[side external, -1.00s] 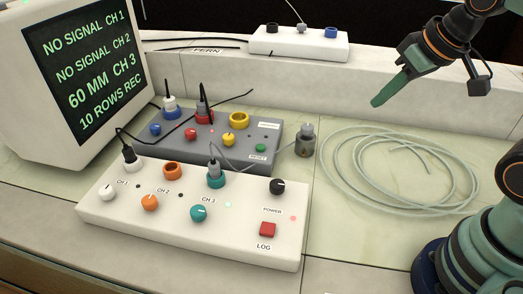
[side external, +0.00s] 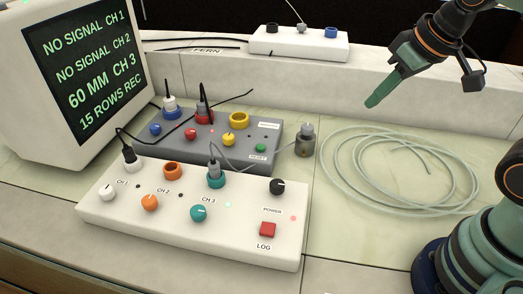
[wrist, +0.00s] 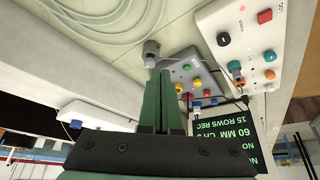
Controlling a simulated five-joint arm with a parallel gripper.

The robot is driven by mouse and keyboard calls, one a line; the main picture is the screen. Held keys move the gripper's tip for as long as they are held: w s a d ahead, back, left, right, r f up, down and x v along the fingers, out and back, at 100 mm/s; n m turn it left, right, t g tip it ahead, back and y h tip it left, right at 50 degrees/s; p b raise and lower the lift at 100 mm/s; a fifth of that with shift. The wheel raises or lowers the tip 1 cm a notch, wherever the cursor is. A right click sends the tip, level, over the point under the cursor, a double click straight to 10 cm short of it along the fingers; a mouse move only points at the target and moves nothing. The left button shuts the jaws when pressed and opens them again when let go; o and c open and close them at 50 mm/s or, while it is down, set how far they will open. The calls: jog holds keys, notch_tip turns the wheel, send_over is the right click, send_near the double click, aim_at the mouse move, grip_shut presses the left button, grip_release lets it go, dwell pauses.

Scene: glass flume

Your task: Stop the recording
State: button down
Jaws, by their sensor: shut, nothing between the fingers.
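A small red light glows near the POWER label, and a pale green light shows by CH 3. The monitor (side external: 85,65) at the left reads no signal for CH 1 and CH 2, 60 MM for CH 3, and 15 ROWS REC. My gripper (side external: 372,102) is shut and empty, in the air at the upper right, well apart from the button. In the wrist view its green fingers (wrist: 165,75) lie together, and the red button (wrist: 265,16) shows at the upper right.
A grey box (side external: 265,135) with several coloured knobs and a RESET label stands behind the white box. A grey cylinder (side external: 305,140) is beside it, joined by a cable to CH 3. Coiled tubing (side external: 400,170) lies at the right. Another white box (side external: 285,44) sits on the back ledge.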

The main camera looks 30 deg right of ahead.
jog(key=w+a+f+n+g, duration=0.1)
jog(key=w+a+n+g, duration=0.2)
jog(key=a, duration=0.9)
jog(key=n+g, duration=0.2)
jog(key=n, duration=0.3)
send_over(269, 228)
notch_tip(269, 228, down, 3)
jog(key=shift+f, duration=0.15)
jog(key=shift+f, duration=0.1)
notch_tip(269, 228, down, 14)
jog(key=shift+r, duration=0.1)
